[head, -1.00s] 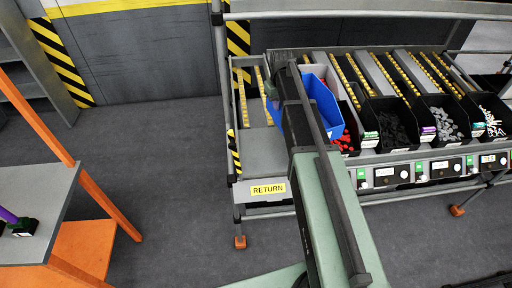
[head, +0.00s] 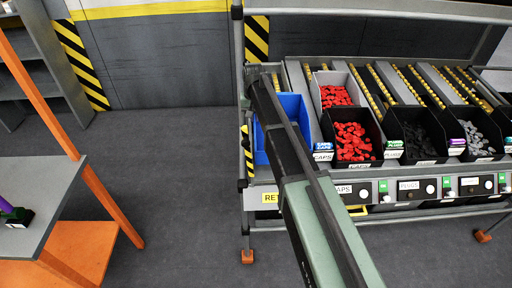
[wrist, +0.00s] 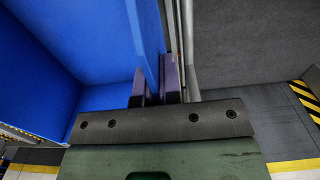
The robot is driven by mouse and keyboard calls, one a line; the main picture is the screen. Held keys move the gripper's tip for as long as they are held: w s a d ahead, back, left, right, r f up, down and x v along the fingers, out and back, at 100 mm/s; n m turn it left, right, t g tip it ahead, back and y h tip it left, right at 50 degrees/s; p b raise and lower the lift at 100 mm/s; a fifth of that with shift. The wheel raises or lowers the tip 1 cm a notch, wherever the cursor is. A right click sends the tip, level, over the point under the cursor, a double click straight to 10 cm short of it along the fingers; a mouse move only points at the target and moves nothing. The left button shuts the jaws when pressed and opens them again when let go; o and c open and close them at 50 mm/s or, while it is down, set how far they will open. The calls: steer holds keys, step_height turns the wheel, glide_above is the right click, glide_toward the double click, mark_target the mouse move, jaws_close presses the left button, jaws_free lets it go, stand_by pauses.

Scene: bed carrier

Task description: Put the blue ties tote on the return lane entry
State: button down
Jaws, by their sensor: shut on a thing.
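The blue tote (head: 297,108) is over the front part of the return lane, left of the black bin of red parts; my arm hides its middle. The return lane shows yellow rollers (head: 276,82) behind the tote and a yellow RETURN label (head: 270,197), partly covered by my arm. I cannot tell whether the tote rests on the lane or hangs just above it. In the wrist view, my gripper (wrist: 156,88) is shut on a wall of the blue tote, with purple pads either side. In the head view my arm hides the fingers. The tote's inside looks empty where it shows.
A black bin of red parts (head: 322,128) stands right of the tote, with a pale bin of red parts (head: 318,78) behind it. Dark bins (head: 392,135) continue right. A striped post (head: 247,150) borders the lane's left. A grey table (head: 60,180) stands far left.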

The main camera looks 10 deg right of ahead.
step_height(320, 180, down, 8)
steer(key=b, duration=0.5)
steer(key=shift+b, duration=0.35)
steer(key=shift+r+p, duration=0.3)
steer(key=shift+r, duration=0.05)
steer(key=shift+f, duration=0.2)
steer(key=c, duration=1.3)
jaws_free()
steer(key=shift+r, duration=0.1)
step_height(320, 180, up, 12)
steer(key=p, duration=1.2)
steer(key=shift+r, duration=0.25)
steer(key=shift+f, duration=0.15)
